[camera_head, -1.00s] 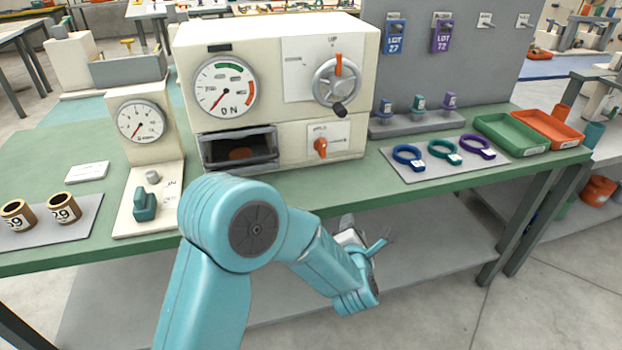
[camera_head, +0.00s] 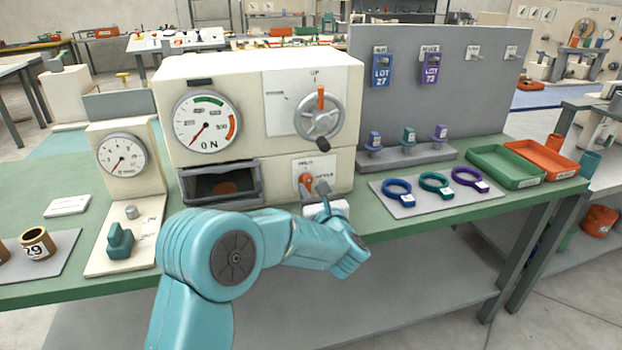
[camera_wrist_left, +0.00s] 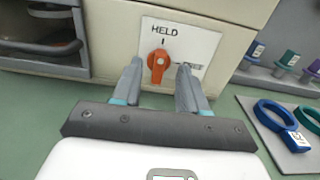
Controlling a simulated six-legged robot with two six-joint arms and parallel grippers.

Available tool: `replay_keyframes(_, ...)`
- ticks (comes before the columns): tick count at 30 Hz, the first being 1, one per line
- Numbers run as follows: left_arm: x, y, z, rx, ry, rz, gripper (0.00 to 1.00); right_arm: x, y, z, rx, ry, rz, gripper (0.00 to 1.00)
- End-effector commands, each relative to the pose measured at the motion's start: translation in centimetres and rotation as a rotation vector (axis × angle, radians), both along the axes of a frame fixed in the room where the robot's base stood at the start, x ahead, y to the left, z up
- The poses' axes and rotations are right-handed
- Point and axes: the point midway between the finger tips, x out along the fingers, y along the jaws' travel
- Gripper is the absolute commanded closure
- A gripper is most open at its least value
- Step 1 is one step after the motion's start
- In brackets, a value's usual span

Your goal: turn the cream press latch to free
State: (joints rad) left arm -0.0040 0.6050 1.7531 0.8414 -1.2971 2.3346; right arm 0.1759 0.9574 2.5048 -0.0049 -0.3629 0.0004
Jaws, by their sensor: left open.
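The cream press (camera_head: 262,85) stands on the green bench in the head view. Its orange latch knob (camera_head: 305,181) sits low on the right of its front. In the left wrist view the orange latch (camera_wrist_left: 158,62) points up at the word HELD on its white plate; the label to its right is partly covered by a finger. My left gripper (camera_head: 316,192) is in front of the latch. Its fingers (camera_wrist_left: 158,80) are open, one on each side of the latch, with gaps between them and it. My right gripper is not in view.
A handwheel (camera_head: 320,120) with a dark knob is above the latch. An open drawer-like tray (camera_head: 219,186) is left of it. Blue, teal and purple rings (camera_head: 435,183) lie on a grey mat to the right. A small gauge stand (camera_head: 123,165) is at the left.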

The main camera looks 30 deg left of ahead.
Motion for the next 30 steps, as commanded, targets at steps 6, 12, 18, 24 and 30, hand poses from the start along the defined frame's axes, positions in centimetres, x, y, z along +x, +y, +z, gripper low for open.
replay_keyframes(6,2.3,2.4,0.0,0.001,0.002,0.001,0.57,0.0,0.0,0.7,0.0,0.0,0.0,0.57)
replay_keyframes(12,3.0,2.9,0.0,0.001,0.001,-0.001,0.57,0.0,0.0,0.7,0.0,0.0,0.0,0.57)
replay_keyframes(18,3.0,2.9,-0.1,0.001,0.002,-0.002,0.61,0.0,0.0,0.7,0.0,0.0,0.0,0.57)
replay_keyframes(24,2.9,2.9,0.0,0.001,0.002,-0.002,1.0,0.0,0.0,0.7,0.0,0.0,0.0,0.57)
replay_keyframes(30,2.9,2.9,-0.1,0.008,0.009,-0.001,1.0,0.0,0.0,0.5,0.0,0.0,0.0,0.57)
